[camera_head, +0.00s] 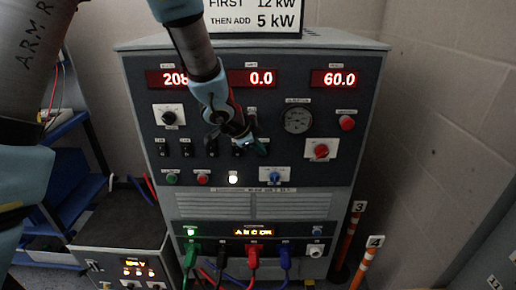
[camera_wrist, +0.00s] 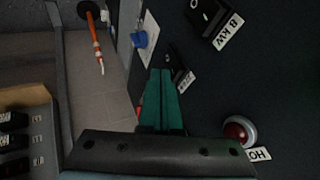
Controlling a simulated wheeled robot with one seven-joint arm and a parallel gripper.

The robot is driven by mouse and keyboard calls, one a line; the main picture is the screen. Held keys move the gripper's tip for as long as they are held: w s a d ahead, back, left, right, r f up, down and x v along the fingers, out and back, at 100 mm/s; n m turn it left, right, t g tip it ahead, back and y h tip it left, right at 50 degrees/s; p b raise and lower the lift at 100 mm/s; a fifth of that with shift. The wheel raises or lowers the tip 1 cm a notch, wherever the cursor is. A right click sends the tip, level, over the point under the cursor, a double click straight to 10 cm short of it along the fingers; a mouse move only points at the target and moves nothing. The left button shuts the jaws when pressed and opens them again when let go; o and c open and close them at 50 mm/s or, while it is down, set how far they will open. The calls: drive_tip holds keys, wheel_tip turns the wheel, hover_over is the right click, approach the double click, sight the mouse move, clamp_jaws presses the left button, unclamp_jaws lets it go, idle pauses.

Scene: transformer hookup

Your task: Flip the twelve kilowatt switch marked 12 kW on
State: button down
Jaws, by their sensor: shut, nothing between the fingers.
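The dark control panel of the load cabinet (camera_head: 215,118) carries a row of small black toggle switches (camera_head: 187,149). My gripper (camera_head: 262,147) is at the right end of this row, and my arm hides part of it. In the wrist view my green fingers (camera_wrist: 160,95) are shut and empty. Their tips are close to a black switch (camera_wrist: 176,64) with a small white label (camera_wrist: 186,82) that I cannot read clearly. I cannot tell whether they touch. I cannot make out which switch is marked 12 kW.
A sign (camera_head: 255,17) above reads FIRST 12 kW, THEN ADD 5 kW. Red displays (camera_head: 333,79) show 0.0 and 60.0. Cables (camera_head: 253,258) plug in below; orange posts (camera_head: 368,262) stand right.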

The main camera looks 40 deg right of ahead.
drive_tip(key=shift+w+d, duration=0.15)
drive_tip(key=shift+w, duration=0.05)
drive_tip(key=shift+w+d+r+p, duration=0.1)
drive_tip(key=shift+w+d+p, duration=0.1)
drive_tip(key=shift+p, duration=0.15)
drive_tip(key=shift+r, duration=0.15)
drive_tip(key=shift+r+p, duration=0.7)
drive_tip(key=shift+p, duration=0.15)
